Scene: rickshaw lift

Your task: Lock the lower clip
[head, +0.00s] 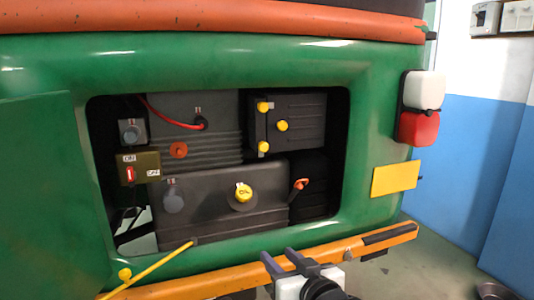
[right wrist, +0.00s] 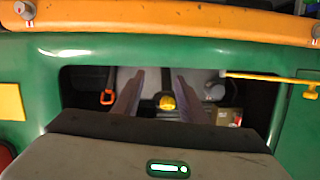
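A dark ribbed box (head: 305,112) sits at the upper right of the opening in the green rickshaw's back. Yellow clip-like pieces are on it: an upper one (head: 264,106), a lower one (head: 263,147) at its lower left edge, and a round yellow knob (head: 282,126) between them. Whether the lower clip is locked is too small to tell. My right gripper (head: 278,255) is low, in front of the orange bumper, apart from the box. In the right wrist view its two fingers (right wrist: 160,75) stand apart with nothing held between them. My left gripper is not in view.
Below the box are a grey tank (head: 205,215) with a yellow cap (head: 243,192) and an orange handle (head: 300,184). The green opening rim, the orange bumper (head: 330,254) and a yellow rod (head: 150,268) border the space. A blue-white wall is at right.

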